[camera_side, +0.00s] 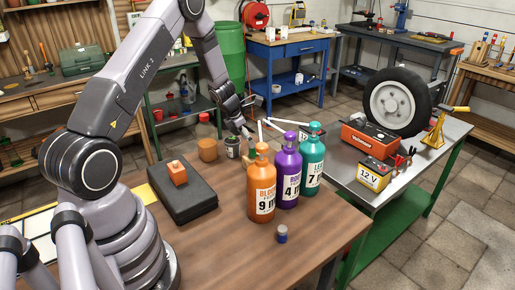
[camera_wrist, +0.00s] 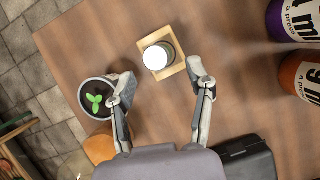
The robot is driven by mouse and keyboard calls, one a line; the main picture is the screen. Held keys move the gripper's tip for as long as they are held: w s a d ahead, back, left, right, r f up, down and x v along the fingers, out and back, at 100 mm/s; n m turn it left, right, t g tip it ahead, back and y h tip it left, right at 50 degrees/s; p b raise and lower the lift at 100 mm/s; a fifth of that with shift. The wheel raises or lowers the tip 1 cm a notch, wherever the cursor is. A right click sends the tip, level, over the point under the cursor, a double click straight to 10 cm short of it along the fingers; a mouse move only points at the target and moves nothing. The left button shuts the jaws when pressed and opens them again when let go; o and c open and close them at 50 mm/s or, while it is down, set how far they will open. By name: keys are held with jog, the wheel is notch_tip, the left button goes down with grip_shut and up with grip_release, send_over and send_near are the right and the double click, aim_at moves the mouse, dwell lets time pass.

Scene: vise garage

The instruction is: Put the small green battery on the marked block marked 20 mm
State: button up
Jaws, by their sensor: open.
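In the wrist view a small upright cylinder with a bright silver top (camera_wrist: 158,56) stands on a pale wooden block (camera_wrist: 179,70). Its side colour and any mark on the block cannot be read. My gripper (camera_wrist: 162,87) is open and empty, its fingers spread apart on the near side of the cylinder. In the side view my gripper (camera_side: 247,117) is above the far part of the brown table, behind the bottles, which largely hide the wooden block. A small dark blue cylinder (camera_side: 282,234) stands near the table's front edge. No cylinder shows clearly green.
A plant pot (camera_wrist: 96,98) stands close by my left finger, with an orange object (camera_wrist: 100,147) near it. Orange (camera_side: 261,190), purple (camera_side: 287,170) and teal (camera_side: 312,160) bottles stand together. A black case (camera_side: 190,199) bears an orange block (camera_side: 178,173).

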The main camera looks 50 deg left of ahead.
jog(key=s+d+r+m, duration=0.4)
jog(key=d+r+m, duration=0.15)
jog(key=r, duration=0.35)
jog(key=s+d+r+m+h, duration=0.1)
jog(key=s+d+r+m, duration=0.4)
jog(key=r, duration=0.4)
jog(key=s+d+r+m, duration=0.2)
jog(key=d+r+m, duration=0.3)
jog(key=r+m, duration=0.3)
jog(key=s+d+r+m+y, duration=0.1)
jog(key=s+d+r+m, duration=0.1)
jog(key=s+m, duration=0.6)
jog(key=s+d+r+m+t, duration=0.1)
jog(key=s+d+r+m, duration=0.2)
jog(key=s+m, duration=0.4)
jog(key=s, duration=0.4)
jog(key=shift+r+m+y, duration=0.15)
jog(key=shift+m+y, duration=0.2)
jog(key=shift+y, duration=0.05)
